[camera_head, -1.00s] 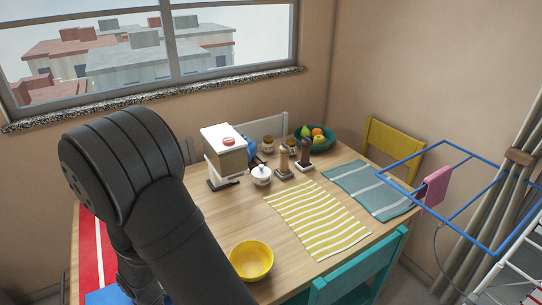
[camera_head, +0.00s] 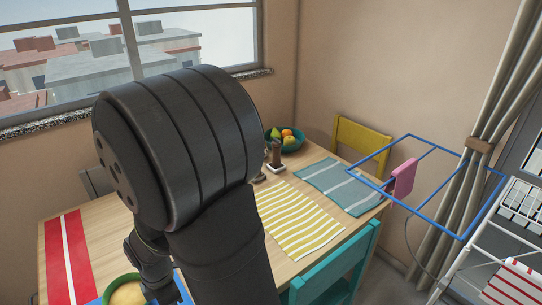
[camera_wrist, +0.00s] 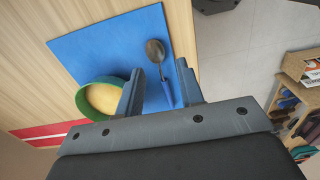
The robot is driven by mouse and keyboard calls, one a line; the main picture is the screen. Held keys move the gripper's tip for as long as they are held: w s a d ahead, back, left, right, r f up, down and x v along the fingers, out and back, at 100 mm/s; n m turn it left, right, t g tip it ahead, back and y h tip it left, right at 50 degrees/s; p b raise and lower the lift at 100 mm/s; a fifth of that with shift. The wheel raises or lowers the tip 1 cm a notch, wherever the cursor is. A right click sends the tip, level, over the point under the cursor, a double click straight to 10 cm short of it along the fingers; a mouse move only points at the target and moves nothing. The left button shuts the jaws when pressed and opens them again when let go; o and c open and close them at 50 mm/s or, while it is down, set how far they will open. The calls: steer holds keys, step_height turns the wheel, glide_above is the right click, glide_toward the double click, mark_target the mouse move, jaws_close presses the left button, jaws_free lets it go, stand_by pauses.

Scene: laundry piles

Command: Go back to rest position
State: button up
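My gripper (camera_wrist: 160,66) is open in the wrist view, its two fingers apart. A spoon (camera_wrist: 155,50) with a dark bowl and blue handle shows between the fingers. It appears to lie on the blue placemat (camera_wrist: 95,48), with no finger visibly closed on it. A green-rimmed bowl (camera_wrist: 100,98) with a pale inside stands on the mat, left of the fingers. It also shows at the bottom of the head view (camera_head: 125,291). My arm fills the middle of the head view and hides part of the table.
A red striped placemat (camera_head: 68,262) lies at the table's left. A yellow striped cloth (camera_head: 298,222), a teal cloth (camera_head: 338,187) and a fruit bowl (camera_head: 284,139) are beyond my arm. A teal chair (camera_head: 335,270) and a blue rack frame (camera_head: 430,185) stand right.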

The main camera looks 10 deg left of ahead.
steer(key=w+a, duration=0.8)
steer(key=a, duration=0.3)
steer(key=w+a, duration=0.8)
steer(key=a, duration=0.3)
steer(key=shift+w+a, duration=0.15)
steer(key=shift+a, duration=0.2)
steer(key=shift+d, duration=0.1)
steer(key=s+d+r, duration=0.1)
steer(key=s+d, duration=0.9)
steer(key=d, duration=0.5)
steer(key=shift+d+r, duration=0.15)
steer(key=shift+w, duration=0.1)
